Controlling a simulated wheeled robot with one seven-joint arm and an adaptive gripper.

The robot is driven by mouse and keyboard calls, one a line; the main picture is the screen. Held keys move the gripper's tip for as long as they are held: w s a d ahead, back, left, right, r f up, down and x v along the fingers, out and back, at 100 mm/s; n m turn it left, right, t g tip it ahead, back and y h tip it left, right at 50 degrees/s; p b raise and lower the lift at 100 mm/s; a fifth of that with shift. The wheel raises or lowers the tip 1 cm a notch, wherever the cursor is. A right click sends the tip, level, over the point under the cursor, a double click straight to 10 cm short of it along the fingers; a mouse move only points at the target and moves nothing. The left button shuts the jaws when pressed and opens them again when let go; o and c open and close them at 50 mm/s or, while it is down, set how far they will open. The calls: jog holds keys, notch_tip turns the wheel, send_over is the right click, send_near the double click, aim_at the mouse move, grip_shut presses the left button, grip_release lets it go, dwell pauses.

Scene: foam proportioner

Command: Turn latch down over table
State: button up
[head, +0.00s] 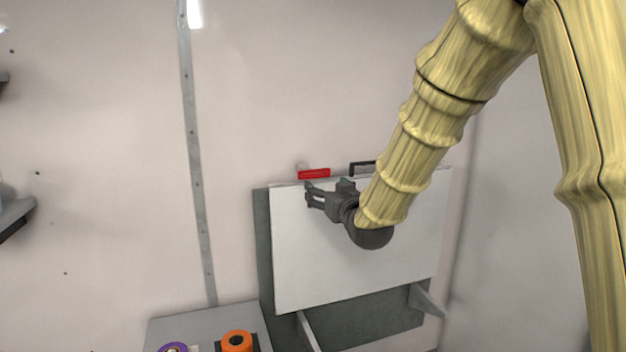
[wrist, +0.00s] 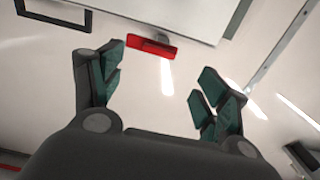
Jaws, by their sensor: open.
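The latch is a small red bar (head: 314,174) on the wall, lying about level just above the top left edge of the white table panel (head: 355,270). The panel hangs folded flat against the wall. In the wrist view the red latch (wrist: 152,47) shows ahead, between and beyond the fingertips, nearer the left finger. My gripper (head: 310,195) is open and empty, a little below the latch in the head view and apart from it. Its two fingers are spread wide in the wrist view (wrist: 160,90).
A black handle (head: 362,168) sits at the panel's top edge, right of the latch; my arm partly covers this area. A grey surface with an orange roll (head: 237,341) and a purple roll (head: 173,348) stands low at left.

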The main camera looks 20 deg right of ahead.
aim_at(313, 177)
jog(key=w+p, duration=0.2)
jog(key=w, duration=0.3)
jog(key=w+p, duration=0.2)
jog(key=w, duration=0.4)
jog(key=shift+a+r, duration=0.2)
